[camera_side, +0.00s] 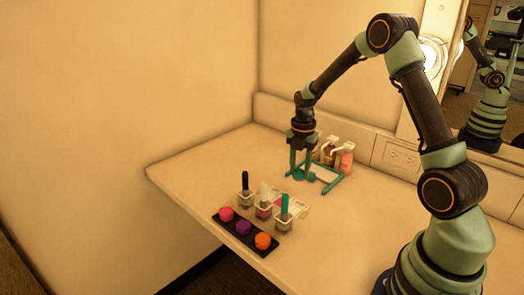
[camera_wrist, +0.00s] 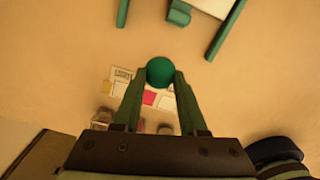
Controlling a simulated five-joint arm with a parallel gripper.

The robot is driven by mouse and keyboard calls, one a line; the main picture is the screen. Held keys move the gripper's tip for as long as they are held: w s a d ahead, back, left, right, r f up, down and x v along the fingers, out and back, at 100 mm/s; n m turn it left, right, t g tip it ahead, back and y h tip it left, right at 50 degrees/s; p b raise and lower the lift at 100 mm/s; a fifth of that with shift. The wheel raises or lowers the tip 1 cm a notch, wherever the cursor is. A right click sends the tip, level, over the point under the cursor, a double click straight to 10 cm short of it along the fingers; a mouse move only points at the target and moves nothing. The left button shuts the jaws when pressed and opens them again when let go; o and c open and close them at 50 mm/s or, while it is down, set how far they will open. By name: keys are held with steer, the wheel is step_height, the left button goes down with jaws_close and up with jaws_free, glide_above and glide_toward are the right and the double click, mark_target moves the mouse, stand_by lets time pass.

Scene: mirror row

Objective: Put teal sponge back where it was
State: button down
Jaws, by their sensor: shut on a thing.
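The teal sponge (camera_wrist: 160,71) is a round dark-teal piece held between the fingertips of my gripper (camera_wrist: 160,76) in the wrist view. In the side view it is a small teal spot (camera_side: 298,177) at the tips of my gripper (camera_side: 300,175), which points down over the back part of the counter. I cannot tell its exact height above the counter. A black tray (camera_side: 235,235) near the front edge bears a pink sponge (camera_side: 226,214), a purple sponge (camera_side: 244,227) and an orange sponge (camera_side: 263,241) in a row.
Three clear cups hold sticks: black (camera_side: 245,185), pale (camera_side: 264,192) and teal (camera_side: 284,205). A pale palette (camera_side: 298,204) lies behind them. A teal frame (camera_side: 331,185) is right of my gripper, before a pink bottle (camera_side: 345,160). The counter's left part (camera_side: 200,170) is clear.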

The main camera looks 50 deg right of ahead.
mark_target(299, 179)
steer(key=shift+f, duration=2.05)
steer(key=shift+c, duration=2.2)
jaws_free()
steer(key=shift+f, duration=0.15)
